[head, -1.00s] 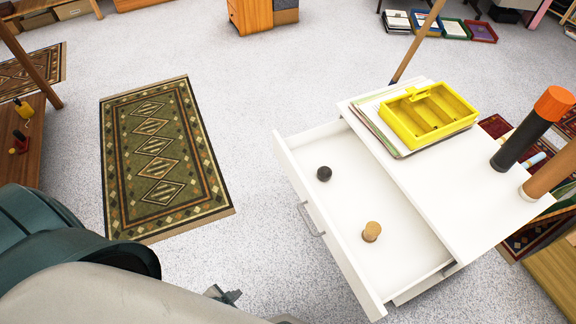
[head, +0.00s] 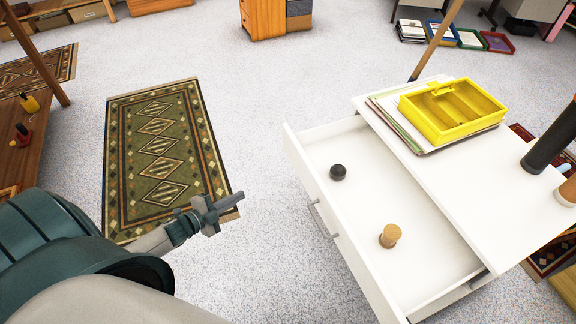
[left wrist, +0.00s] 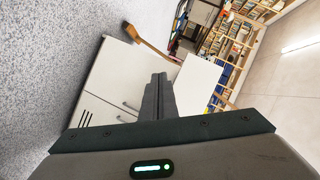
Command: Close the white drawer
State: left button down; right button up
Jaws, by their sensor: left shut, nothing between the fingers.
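The white drawer (head: 358,218) is pulled out toward the left from under a white cabinet top (head: 455,190). A dark round knob-like object (head: 338,172) and a tan wooden one (head: 390,235) stand inside it. A metal handle (head: 323,219) is on its front. My left gripper (head: 236,198) is shut and empty, left of the drawer front and apart from it, above the floor by the rug. In the left wrist view, the closed fingers (left wrist: 158,95) point toward the white cabinet (left wrist: 112,92). My right gripper is not in view.
A patterned green rug (head: 160,155) lies on the open floor at left. A wooden table (head: 22,150) stands at the far left.

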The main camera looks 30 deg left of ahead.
pick_arm(q)
jog(key=w+d+r+m+h+b, duration=0.1)
jog(key=r+m+h+b, duration=0.1)
jog(key=r+m, duration=0.3)
jog(key=w+d+r+m+h+b, duration=0.2)
jog(key=r+m+h, duration=0.3)
jog(key=r, duration=0.3)
jog(key=shift+w+r+b, duration=0.15)
jog(key=shift+r+b, duration=0.05)
jog(key=shift+b, duration=0.55)
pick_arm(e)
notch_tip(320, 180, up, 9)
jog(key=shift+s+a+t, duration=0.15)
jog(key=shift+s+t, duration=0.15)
pick_arm(q)
jog(key=shift+w+d, duration=0.1)
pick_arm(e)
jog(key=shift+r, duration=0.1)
pick_arm(q)
send_near(299, 153)
jog(key=x, duration=0.5)
jog(key=shift+w+f, duration=0.15)
jog(key=shift+w, duration=0.1)
jog(key=shift+w+d, duration=0.25)
jog(key=shift+w, duration=0.25)
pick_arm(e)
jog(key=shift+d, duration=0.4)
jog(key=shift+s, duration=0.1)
